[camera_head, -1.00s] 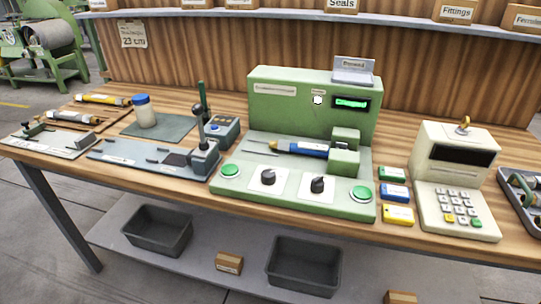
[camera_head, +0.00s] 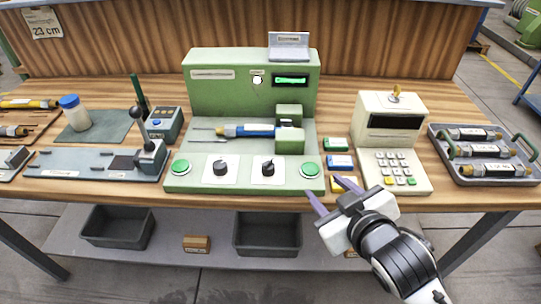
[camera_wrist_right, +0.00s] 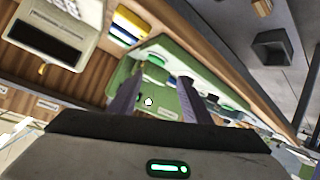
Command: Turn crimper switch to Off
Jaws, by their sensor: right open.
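The green crimper (camera_head: 214,97) stands in the middle of the bench, with a lit green display (camera_head: 291,80). Its front panel has two black knobs, a left one (camera_head: 220,167) and a right one (camera_head: 268,168), between two green buttons. A blue-bodied part (camera_head: 255,131) lies on its bed against the green clamp blocks. My right gripper (camera_head: 328,194) is open and empty in front of the crimper's right corner, near the bench edge. In the right wrist view its two fingers (camera_wrist_right: 155,95) spread before the tilted crimper (camera_wrist_right: 160,102). My left gripper is out of view.
Green, blue (camera_head: 340,162) and yellow boxes sit right of the crimper, close to my right gripper. A cream keypad machine (camera_head: 388,128) and a grey tray (camera_head: 496,179) stand farther right. A lever tool (camera_head: 150,157) is on the left. Grey bins (camera_head: 118,228) sit on the lower shelf.

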